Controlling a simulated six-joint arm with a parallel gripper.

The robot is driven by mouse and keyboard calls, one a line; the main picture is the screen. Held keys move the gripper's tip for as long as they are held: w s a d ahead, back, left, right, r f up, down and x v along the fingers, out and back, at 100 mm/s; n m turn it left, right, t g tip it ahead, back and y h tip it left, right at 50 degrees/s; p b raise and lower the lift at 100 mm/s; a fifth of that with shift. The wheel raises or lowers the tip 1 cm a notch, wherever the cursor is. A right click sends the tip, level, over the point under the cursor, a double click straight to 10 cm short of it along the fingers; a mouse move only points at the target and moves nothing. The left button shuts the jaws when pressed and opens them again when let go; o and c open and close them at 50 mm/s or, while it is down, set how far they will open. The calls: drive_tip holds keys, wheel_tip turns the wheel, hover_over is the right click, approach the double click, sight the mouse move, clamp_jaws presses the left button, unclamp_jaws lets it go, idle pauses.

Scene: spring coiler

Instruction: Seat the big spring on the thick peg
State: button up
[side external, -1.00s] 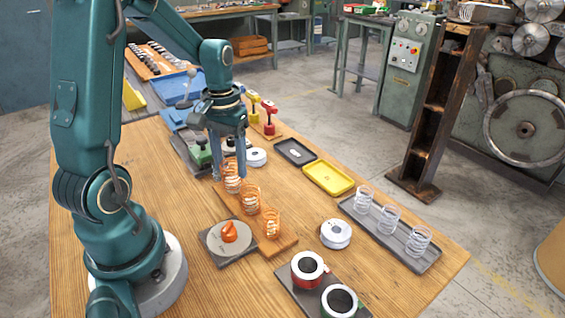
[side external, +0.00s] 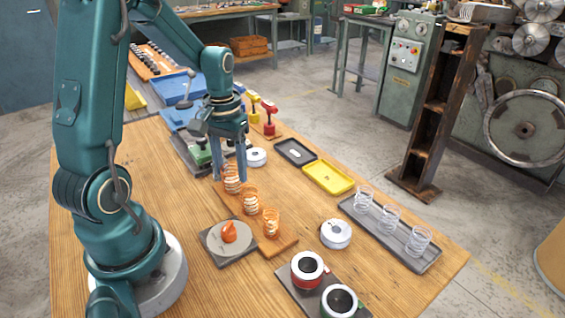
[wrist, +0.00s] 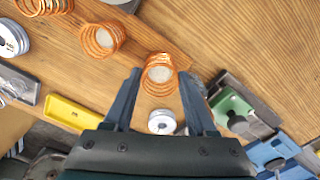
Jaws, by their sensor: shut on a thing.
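The big orange spring (side external: 232,181) stands upright at the far end of a wooden peg board (side external: 284,243). It also shows in the wrist view (wrist: 160,87), with a pale round peg top (wrist: 159,73) inside its coils. My gripper (side external: 229,178) points down with one finger on each side of this spring and is shut on it; the wrist view shows both fingertips (wrist: 160,74) flanking it. The coils appear to be around the thick peg, but how low they sit is hidden. Two smaller orange springs, the middle (side external: 249,202) and near one (side external: 271,226), stand on the same board.
A grey plate with an orange knob (side external: 229,233) lies beside the board. Red (side external: 308,268) and green (side external: 340,301) cups stand in front. A grey tray (side external: 427,265) holds clear springs. White spools, a yellow tray (side external: 328,178) and a black tray (side external: 295,152) lie to the right.

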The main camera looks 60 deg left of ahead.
idle(0.4)
drive_tip(key=o, duration=1.2)
drive_tip(key=shift+r, duration=0.1)
wheel_tip(320, 180, up, 11)
idle(0.5)
